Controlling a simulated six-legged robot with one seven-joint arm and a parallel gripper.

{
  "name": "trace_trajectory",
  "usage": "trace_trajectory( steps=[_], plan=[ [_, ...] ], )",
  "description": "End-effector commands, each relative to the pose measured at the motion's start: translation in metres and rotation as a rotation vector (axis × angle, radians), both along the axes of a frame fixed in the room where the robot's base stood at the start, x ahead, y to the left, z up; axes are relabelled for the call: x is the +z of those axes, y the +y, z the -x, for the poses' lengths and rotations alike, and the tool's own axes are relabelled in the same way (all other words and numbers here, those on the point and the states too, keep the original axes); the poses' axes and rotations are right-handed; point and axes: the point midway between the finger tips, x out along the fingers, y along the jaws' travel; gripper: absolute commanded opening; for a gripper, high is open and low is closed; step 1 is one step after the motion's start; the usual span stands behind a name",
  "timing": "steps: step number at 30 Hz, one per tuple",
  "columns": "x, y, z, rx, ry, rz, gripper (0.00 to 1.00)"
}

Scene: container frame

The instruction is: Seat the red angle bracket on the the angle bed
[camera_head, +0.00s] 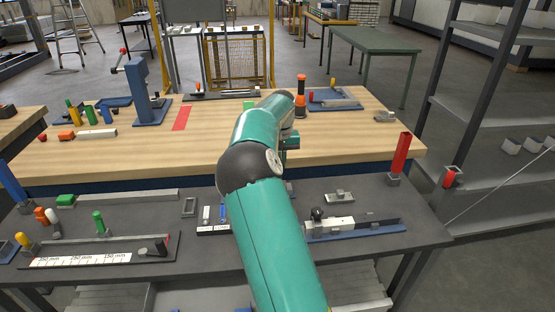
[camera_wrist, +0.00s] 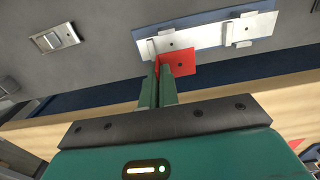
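The red angle bracket (camera_wrist: 180,62) shows in the wrist view as a small red plate with a hole and a thin upright leg. My gripper (camera_wrist: 160,72) is shut on that leg, its two green fingers close together. The bracket overlaps the edge of a silver plate on a blue base, which looks like the angle bed (camera_wrist: 202,37), with raised silver blocks on it. I cannot tell whether the bracket touches the bed. In the head view my arm hides the bracket and most of my gripper.
A small silver fixture (camera_wrist: 55,39) lies beside the bed in the wrist view. In the head view, a blue-based rail fixture (camera_head: 350,228) is to the right of my arm and a ruler fixture (camera_head: 100,252) to the left. The wooden bench (camera_head: 345,140) stands behind the dark table.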

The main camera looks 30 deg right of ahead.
Motion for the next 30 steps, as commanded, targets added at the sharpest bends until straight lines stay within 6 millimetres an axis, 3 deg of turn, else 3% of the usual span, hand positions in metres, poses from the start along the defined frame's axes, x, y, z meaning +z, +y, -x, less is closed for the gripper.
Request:
trace_trajectory(
  steps=[19, 30],
  plan=[
    [-0.046, -0.002, 0.003, -0.003, -0.002, 0.001, 0.0],
    [-0.052, -0.001, 0.0, -0.002, -0.001, 0.0, 0.0]
  ],
)
